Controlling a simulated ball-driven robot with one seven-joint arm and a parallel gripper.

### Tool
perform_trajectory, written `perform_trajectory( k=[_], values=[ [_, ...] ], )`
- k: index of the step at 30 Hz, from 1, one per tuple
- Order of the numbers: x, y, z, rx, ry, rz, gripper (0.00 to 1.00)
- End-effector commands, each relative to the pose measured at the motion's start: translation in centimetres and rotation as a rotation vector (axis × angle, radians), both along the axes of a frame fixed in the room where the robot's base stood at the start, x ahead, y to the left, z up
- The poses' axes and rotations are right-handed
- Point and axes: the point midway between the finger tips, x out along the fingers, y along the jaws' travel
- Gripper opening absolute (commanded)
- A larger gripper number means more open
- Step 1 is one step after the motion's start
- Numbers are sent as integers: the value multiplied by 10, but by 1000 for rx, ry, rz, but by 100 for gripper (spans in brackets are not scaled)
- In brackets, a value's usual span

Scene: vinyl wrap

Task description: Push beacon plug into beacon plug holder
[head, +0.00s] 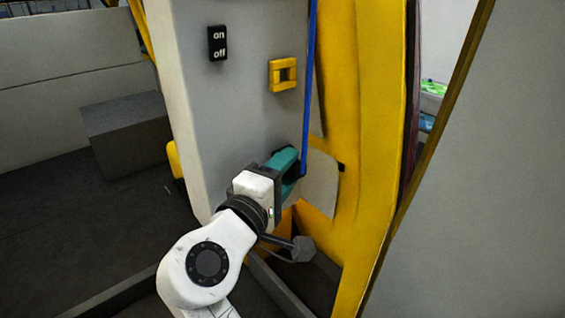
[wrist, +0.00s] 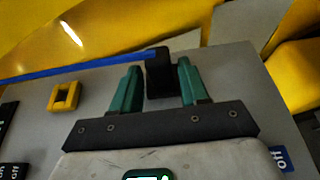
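The beacon plug (wrist: 158,72) is a black block on a blue cable. In the wrist view it sits between the two teal fingers of my gripper (wrist: 160,80), with a thin gap showing at its sides, so the gripper looks open around it. In the head view my gripper (head: 287,163) is low at the grey panel's right side, and the cable's lower end meets the fingertips; the plug is mostly hidden there. The beacon plug holder (head: 283,74) is a yellow square frame on the panel, above the gripper. It also shows at left in the wrist view (wrist: 65,96), apart from the plug.
The blue cable (head: 309,80) runs up from the plug, right of the holder. A black on/off label (head: 217,43) is on the grey panel (head: 230,120). A yellow frame (head: 372,150) stands close on the right. The panel face below the holder is clear.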

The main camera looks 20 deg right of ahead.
Motion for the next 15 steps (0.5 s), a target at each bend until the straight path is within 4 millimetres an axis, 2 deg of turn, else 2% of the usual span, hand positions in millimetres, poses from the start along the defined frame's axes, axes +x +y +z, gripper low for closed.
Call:
perform_trajectory(
  k=[1,3,11,15],
  values=[
    [0,0,0,0,0,-1,50],
    [0,0,0,0,0,-1,56],
    [-1,1,-1,0,1,-2,56],
    [-8,10,-2,-1,0,1,56]
  ],
)
